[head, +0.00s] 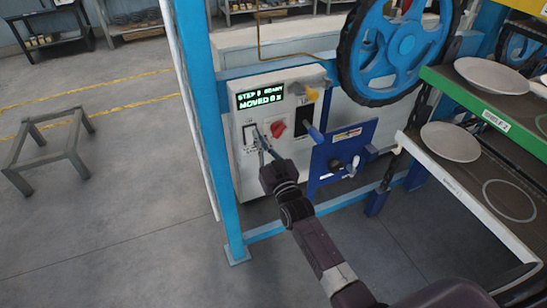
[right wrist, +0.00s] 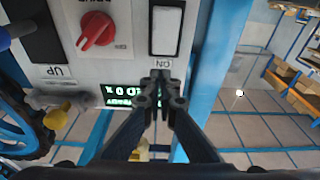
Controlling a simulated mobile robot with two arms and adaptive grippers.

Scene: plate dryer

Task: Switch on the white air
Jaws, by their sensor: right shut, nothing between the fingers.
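The white rocker switch (head: 249,134) sits in a dark frame at the left of the light control panel (head: 240,164). In the right wrist view, which shows the panel upside down, the white switch (right wrist: 165,30) has the label ON beside it. My right gripper (head: 261,137) is shut and empty, with its fingertips in front of the panel close to the switch. In the right wrist view my right gripper (right wrist: 161,80) has its tips over the panel by the ON label. I cannot tell whether they touch. My left gripper is not in view.
A red knob (head: 278,128) is right of the switch, below a green-lit display (head: 260,98). A yellow knob (head: 311,94) and blue lever (head: 315,133) stick out further right. A blue post (head: 208,110) stands left; plates (head: 450,141) lie on shelves right.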

